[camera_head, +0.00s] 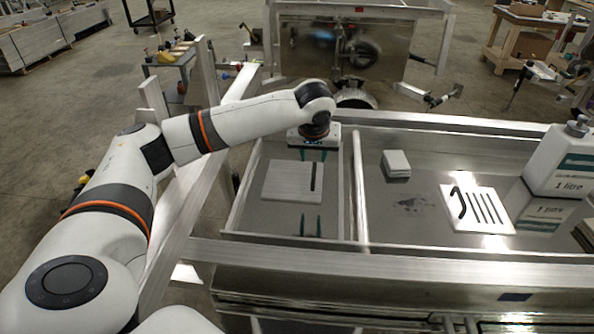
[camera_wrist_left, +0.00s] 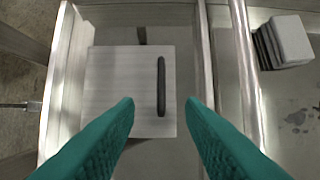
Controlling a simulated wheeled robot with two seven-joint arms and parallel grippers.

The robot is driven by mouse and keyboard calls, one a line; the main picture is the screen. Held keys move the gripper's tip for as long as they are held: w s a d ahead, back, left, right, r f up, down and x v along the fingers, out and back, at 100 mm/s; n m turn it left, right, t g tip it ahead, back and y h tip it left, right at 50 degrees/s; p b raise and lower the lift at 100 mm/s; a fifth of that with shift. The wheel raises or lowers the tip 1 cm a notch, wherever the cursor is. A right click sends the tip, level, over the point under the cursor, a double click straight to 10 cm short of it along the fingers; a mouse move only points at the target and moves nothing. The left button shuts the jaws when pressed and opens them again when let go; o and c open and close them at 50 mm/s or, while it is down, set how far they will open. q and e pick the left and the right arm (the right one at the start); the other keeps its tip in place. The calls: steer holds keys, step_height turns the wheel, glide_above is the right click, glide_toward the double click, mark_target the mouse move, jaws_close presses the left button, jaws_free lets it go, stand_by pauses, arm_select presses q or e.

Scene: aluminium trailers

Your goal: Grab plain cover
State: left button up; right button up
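The plain cover (camera_head: 285,182) is a flat, pale square plate with one black bar handle (camera_head: 313,177) near its right edge. It lies in the left compartment of the metal trailer, and it also shows in the left wrist view (camera_wrist_left: 115,85) with its handle (camera_wrist_left: 161,87). My left gripper (camera_head: 314,156) hangs above the far side of the cover, pointing down. Its teal fingers (camera_wrist_left: 159,103) are spread apart, one on each side of the handle line, with nothing between them. The fingers look apart from the handle. My right gripper is not in view.
A metal divider (camera_head: 358,195) bounds the compartment on the right. Beyond it lie a slotted cover (camera_head: 478,208) with a black handle, a small stack of pale blocks (camera_head: 396,163) and a white 1 litre bottle (camera_head: 562,160). The trailer's front rail (camera_head: 400,258) runs along the near side.

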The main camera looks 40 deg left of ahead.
mark_target(314, 170)
arm_select(q)
steer(key=p+x, duration=0.1)
steer(key=x, duration=0.3)
steer(key=shift+a+f+p, duration=0.1)
steer(key=shift+f+p, duration=0.2)
steer(key=shift+w+a+f, duration=0.1)
steer(key=shift+w+f, duration=0.1)
steer(key=shift+f, duration=0.05)
steer(key=p+x, duration=0.1)
steer(key=x, duration=0.1)
steer(key=p+x, duration=0.1)
steer(key=x, duration=0.1)
steer(key=shift+w+p, duration=0.25)
steer(key=shift+p, duration=0.15)
steer(key=shift+w+f, duration=0.1)
steer(key=shift+f, duration=0.15)
steer(key=shift+a+f, duration=0.1)
steer(key=shift+f, duration=0.05)
jaws_close()
